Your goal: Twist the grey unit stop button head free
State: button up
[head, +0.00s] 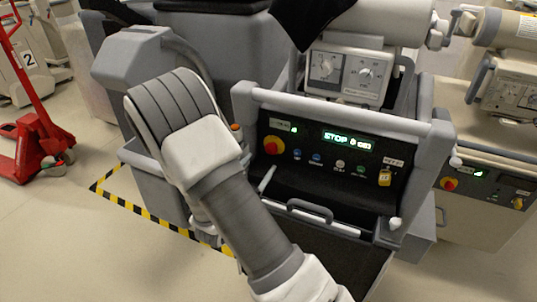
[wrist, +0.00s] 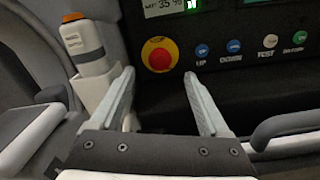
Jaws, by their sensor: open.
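The grey unit's stop button (head: 273,145) is a round red head on a yellow ring, at the left of the black control panel. In the wrist view the stop button (wrist: 159,54) sits just beyond and between my fingertips. My gripper (wrist: 159,77) is open and empty, its two pale fingers pointing at the panel below the button, apart from it. In the head view my arm hides most of my gripper.
A display and small buttons (wrist: 202,51) lie right of the stop button. A white holder with an orange-topped bottle (wrist: 84,40) stands close left. A grey handle (head: 310,210) juts out below the panel. A second unit with its own red button (head: 449,184) stands right.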

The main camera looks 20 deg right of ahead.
aim_at(270, 151)
jog(key=x, duration=0.7)
jog(key=shift+b, duration=0.4)
grip_shut()
